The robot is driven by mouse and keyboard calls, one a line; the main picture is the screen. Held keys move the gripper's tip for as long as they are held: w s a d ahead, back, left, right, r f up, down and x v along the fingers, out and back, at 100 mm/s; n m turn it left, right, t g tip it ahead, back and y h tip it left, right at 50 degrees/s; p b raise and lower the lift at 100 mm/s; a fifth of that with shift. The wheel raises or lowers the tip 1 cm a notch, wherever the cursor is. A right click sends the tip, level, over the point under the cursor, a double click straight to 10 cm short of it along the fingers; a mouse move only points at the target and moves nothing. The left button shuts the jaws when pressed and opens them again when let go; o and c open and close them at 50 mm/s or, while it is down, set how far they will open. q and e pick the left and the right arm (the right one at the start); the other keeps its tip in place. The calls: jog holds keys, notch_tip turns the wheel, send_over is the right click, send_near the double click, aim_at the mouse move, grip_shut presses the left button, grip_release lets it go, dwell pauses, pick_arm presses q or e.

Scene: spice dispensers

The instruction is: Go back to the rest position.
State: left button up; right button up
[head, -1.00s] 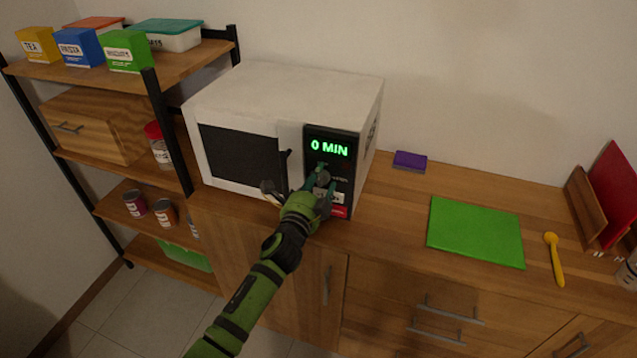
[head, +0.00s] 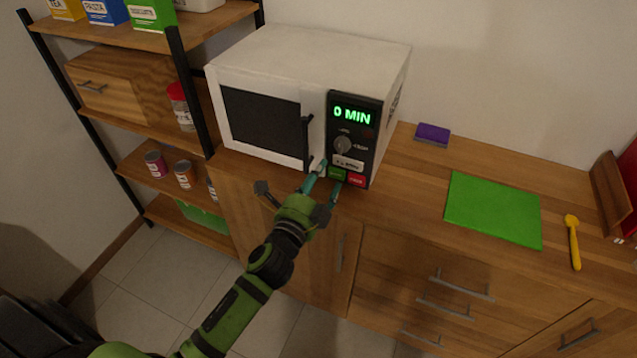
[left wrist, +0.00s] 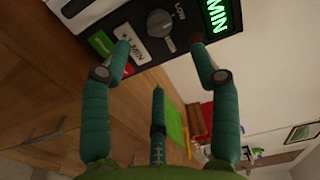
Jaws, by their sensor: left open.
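My left gripper (head: 329,183) is open and empty in front of the microwave's lower right, just below its control panel. In the left wrist view its teal fingers (left wrist: 160,55) are spread, with the panel beyond them and nothing between them. The white microwave (head: 258,108) stands on the wooden counter with its door closed. Its display (head: 352,115) reads "0 MIN" in green. The knob (head: 342,145), a green button (head: 337,173) and a red button (head: 356,180) sit below the display. My right gripper is not in view.
A shelf unit (head: 192,95) with boxes, cans and a jar stands at the left. On the counter lie a purple sponge (head: 433,134), a green board (head: 493,209) and a yellow spoon (head: 573,243). The counter right of the microwave is partly free.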

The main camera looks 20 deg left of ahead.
pick_arm(q)
jog(key=shift+s, duration=0.55)
jog(key=s+a+f+n+g, duration=0.1)
jog(key=s+f+n+g, duration=0.2)
jog(key=f, duration=0.8)
jog(key=s+f+n+g, duration=0.25)
jog(key=s+f, duration=0.25)
jog(key=f, duration=0.6)
jog(key=s+a+f+n+g, duration=0.1)
jog(key=s+f+n+g, duration=0.2)
jog(key=f, duration=0.8)
jog(key=s+f+n+g, duration=0.2)
jog(key=s+f, duration=0.4)
jog(key=s, duration=0.5)
jog(key=s+f+n+g, duration=0.3)
jog(key=s+f, duration=0.3)
jog(key=s, duration=0.5)
jog(key=s+a+f+n+g, duration=0.1)
jog(key=s+f, duration=0.5)
jog(key=s, duration=0.6)
jog(key=shift+n+g+y, duration=0.3)
jog(key=shift+n+g, duration=0.35)
jog(key=shift+g, duration=0.6)
jog(key=shift+w, duration=0.1)
